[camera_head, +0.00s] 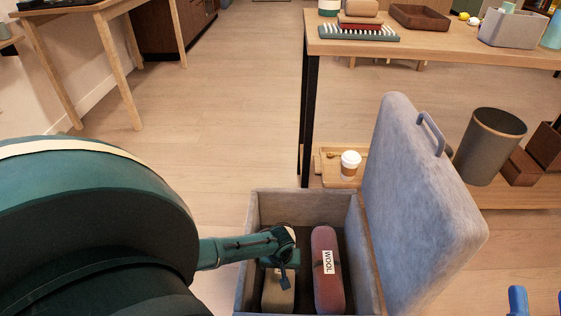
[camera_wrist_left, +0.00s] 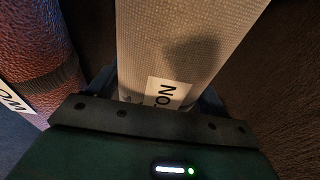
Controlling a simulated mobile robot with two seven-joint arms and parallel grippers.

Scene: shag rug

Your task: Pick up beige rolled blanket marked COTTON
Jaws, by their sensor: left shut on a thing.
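The beige rolled blanket (camera_head: 274,299) lies in the left part of an open grey storage box (camera_head: 252,215). In the left wrist view the beige roll (camera_wrist_left: 180,45) fills the middle, and its white label shows part of the word COTTON. My left gripper (camera_head: 282,274) reaches down into the box and is shut on this roll, with one finger on each side of it. A reddish roll marked WOOL (camera_head: 326,285) lies to its right in the same box.
The box's grey lid (camera_head: 415,200) stands open on the right. Behind is a wooden table (camera_head: 440,48) with a low shelf bearing a paper cup (camera_head: 350,163) and a dark bin (camera_head: 489,145). Blue pieces (camera_head: 518,301) at the bottom right are unclear.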

